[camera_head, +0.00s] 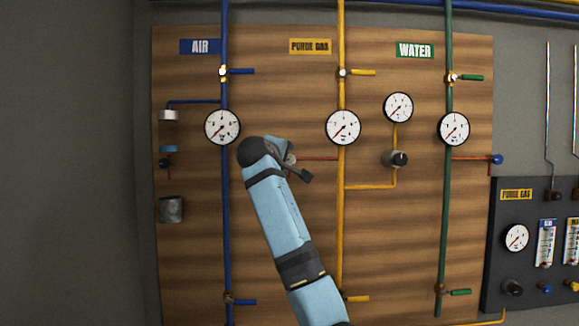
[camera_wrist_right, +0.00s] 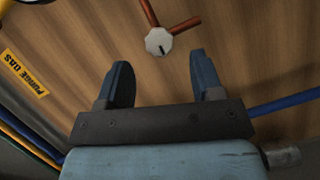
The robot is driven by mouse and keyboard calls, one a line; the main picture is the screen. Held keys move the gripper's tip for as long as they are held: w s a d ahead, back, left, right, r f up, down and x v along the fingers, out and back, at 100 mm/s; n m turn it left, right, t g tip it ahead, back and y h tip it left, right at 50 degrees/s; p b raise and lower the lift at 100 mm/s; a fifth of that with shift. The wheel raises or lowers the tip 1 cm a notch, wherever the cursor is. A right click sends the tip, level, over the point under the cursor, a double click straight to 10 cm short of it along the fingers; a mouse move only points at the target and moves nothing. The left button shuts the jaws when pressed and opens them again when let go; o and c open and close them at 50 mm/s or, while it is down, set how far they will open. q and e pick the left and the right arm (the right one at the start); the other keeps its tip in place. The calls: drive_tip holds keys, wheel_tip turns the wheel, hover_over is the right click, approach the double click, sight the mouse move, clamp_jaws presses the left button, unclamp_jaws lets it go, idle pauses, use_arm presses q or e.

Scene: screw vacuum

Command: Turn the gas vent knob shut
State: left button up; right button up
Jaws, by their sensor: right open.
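The gas vent knob (camera_wrist_right: 159,41) is a small pale, many-sided knob with a dark mark on its face, seen in the right wrist view at the meeting of two red pipes. In the head view, part of the knob (camera_head: 291,159) shows beside my right arm; the rest is hidden behind it. My right gripper (camera_wrist_right: 160,62) is open, its two blue fingers wide apart and nothing between them. The knob appears just beyond the fingertips, roughly centred between them. In the head view my arm hides most of this gripper. My left gripper is in neither view.
A wooden panel (camera_head: 280,265) carries blue, yellow and green vertical pipes with gauges and valves. The yellow pipe (camera_head: 341,220) runs just right of my arm. A dark panel (camera_head: 500,260) with a purge gas label stands at right.

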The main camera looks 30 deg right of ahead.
drive_tip(key=b+v, duration=0.1)
drive_tip(key=v, duration=0.5)
drive_tip(key=shift+a, duration=0.25)
drive_tip(key=shift+s, duration=0.1)
